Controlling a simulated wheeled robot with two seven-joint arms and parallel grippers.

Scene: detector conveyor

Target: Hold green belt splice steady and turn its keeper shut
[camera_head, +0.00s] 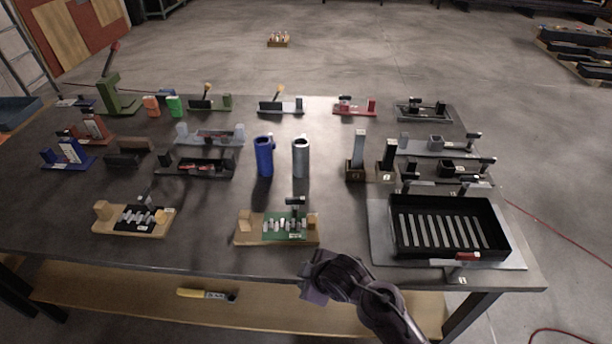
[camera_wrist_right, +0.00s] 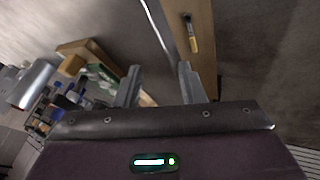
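The green belt splice (camera_head: 270,231) lies on a wooden base (camera_head: 246,236) near the table's front edge. Pale pieces cross its green face, and wooden blocks stand at both ends. A dark upright piece with a black top (camera_head: 294,202), perhaps the keeper, stands at its back edge. My right gripper (camera_head: 314,290) is in front of the table edge, below and right of the splice, not touching it. In the right wrist view its fingers (camera_wrist_right: 160,85) are apart with nothing between them. The splice (camera_wrist_right: 101,72) shows there at upper left, partly hidden by a finger. My left gripper is out of view.
A similar black splice (camera_head: 131,219) on wood lies to the left. A black slotted tray (camera_head: 450,228) stands to the right. Blue (camera_head: 264,156) and grey (camera_head: 301,158) cylinders stand behind. A yellow-handled tool (camera_head: 206,295) lies on the lower shelf. The table between the two splices is clear.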

